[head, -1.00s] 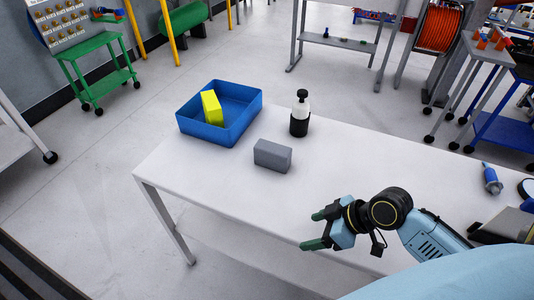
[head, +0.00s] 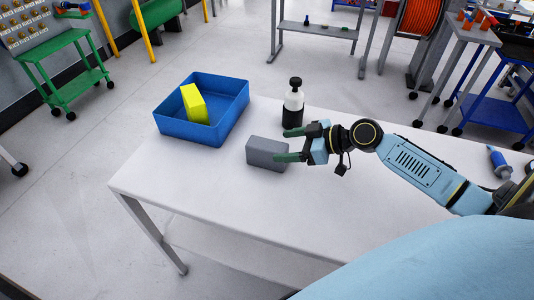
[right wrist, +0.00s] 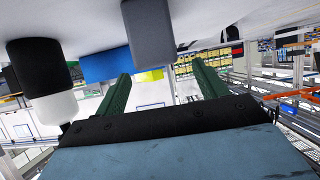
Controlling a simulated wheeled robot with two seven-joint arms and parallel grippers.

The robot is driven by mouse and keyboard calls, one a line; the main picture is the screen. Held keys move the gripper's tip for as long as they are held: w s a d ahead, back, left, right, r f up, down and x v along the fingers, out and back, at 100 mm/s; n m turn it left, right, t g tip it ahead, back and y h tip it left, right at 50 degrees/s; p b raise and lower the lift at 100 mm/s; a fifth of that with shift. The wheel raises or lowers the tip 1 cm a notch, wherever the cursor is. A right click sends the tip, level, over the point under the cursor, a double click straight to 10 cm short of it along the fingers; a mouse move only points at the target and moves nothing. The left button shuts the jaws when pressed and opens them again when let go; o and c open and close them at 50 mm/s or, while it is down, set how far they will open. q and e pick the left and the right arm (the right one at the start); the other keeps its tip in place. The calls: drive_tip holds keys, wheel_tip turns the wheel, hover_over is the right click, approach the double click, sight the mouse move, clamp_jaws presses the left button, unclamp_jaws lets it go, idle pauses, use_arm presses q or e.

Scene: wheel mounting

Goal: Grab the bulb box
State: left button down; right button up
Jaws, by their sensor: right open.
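A plain grey box (head: 262,154) sits on the white table, and a yellow box (head: 194,104) stands tilted inside the blue bin (head: 180,131). No label shows which is the bulb box. My right gripper (head: 291,145) is open and empty at the right of the grey box, its fingers pointing left; the lower finger overlaps the box's right end in the head view. In the right wrist view, which looks upside down, the grey box (right wrist: 149,32) is ahead between the finger lines, with the yellow box (right wrist: 150,75) partly hidden behind. My left gripper is not in view.
A black and white bottle (head: 293,103) stands on the white table (head: 215,190) just behind my right gripper; it is also at the left of the wrist view (right wrist: 42,72). A blue tool (head: 499,161) lies at the right. The front left of the table is clear.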

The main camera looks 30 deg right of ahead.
sight(273, 146)
drive_tip(key=shift+x, duration=3.25)
drive_tip(key=shift+r, duration=0.15)
drive_tip(key=c, duration=1.2)
